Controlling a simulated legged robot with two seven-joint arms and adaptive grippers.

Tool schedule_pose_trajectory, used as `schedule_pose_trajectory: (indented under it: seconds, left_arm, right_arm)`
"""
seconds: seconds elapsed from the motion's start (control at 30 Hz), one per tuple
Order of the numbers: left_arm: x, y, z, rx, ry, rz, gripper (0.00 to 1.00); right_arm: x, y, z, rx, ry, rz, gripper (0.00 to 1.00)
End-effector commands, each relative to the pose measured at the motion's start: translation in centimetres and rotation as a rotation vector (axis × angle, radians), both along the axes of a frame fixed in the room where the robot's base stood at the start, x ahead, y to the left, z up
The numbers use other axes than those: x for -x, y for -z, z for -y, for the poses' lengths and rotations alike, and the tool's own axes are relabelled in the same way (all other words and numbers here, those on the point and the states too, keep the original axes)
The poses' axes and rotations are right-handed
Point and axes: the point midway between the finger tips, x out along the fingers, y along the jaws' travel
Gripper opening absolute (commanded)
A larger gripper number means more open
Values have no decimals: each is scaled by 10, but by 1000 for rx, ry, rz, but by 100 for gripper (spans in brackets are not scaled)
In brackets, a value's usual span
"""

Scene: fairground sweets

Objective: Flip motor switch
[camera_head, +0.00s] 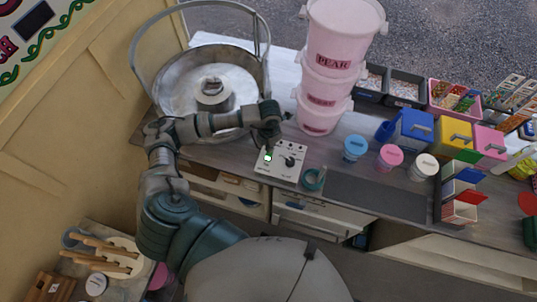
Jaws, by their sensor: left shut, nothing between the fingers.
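The control box (292,175) is a small white panel on the counter in front of the candyfloss machine (168,82), a wide metal bowl with a spinner head (212,90). A switch (267,158) with a green and white glow sits on the left of the panel, and a dark knob (289,160) on its right. My left gripper (268,146) is shut and empty, with its tips pointing down just above the switch. I cannot tell whether they touch it. My right gripper is not in view.
A stack of pink PEAR tubs (328,92) stands right of the bowl. Blue (355,148), pink (390,156) and white (423,167) tubs stand further right. A dark mat (375,196) is bare.

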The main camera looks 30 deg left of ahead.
Motion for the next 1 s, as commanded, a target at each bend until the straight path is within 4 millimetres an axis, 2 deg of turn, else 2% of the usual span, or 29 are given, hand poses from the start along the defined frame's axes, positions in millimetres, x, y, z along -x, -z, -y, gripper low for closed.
schedule_pose_trajectory:
  seconds: [1.0]
  left_arm:
    - [0, 11, 0, 0, 0, 0, 0]
  right_arm:
    - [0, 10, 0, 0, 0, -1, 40]
